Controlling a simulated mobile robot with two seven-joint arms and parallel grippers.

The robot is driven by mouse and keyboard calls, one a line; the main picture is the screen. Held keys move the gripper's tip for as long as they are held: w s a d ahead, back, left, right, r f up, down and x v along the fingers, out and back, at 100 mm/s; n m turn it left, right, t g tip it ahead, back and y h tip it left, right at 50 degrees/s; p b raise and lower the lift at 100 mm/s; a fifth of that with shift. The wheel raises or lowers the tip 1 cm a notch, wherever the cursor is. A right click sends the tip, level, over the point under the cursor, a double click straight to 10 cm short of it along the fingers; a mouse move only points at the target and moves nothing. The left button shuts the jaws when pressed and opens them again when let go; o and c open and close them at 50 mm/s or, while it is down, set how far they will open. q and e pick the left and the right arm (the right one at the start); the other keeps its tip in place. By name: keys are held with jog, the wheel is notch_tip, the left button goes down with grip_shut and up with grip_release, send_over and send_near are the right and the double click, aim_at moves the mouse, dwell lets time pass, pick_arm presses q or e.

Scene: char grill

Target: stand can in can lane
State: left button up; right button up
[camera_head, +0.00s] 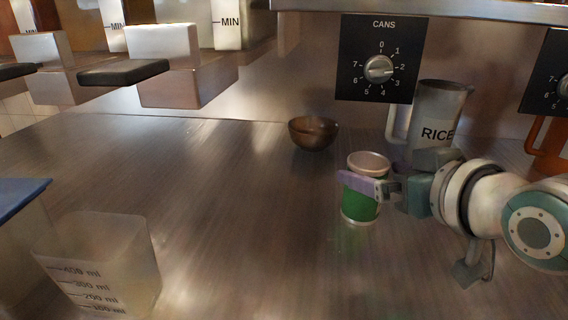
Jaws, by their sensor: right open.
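A green can (358,207) with a pale pinkish lid stands upright on the steel counter, right of centre. My right gripper (366,182) comes in from the right at the can's upper half. One purple finger lies across the can's front; the other is mostly hidden behind it. The jaws are open around the can, and I cannot tell whether they touch it. A black panel labelled CANS (378,58) with a dial is on the back wall above. I cannot make out a can lane. My left gripper is not in view.
A brown bowl (313,133) sits behind the can. A metal jug labelled RICE (436,105) stands close behind my right gripper. A clear measuring container (98,262) is at the front left, beside a blue-topped block (18,197). Dispensers (180,75) overhang the back left. The middle counter is clear.

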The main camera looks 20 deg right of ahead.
jog(key=shift+b+x, duration=0.6)
jog(key=shift+x, duration=2.55)
jog(key=shift+c, duration=0.4)
grip_shut()
jog(key=shift+r, duration=0.1)
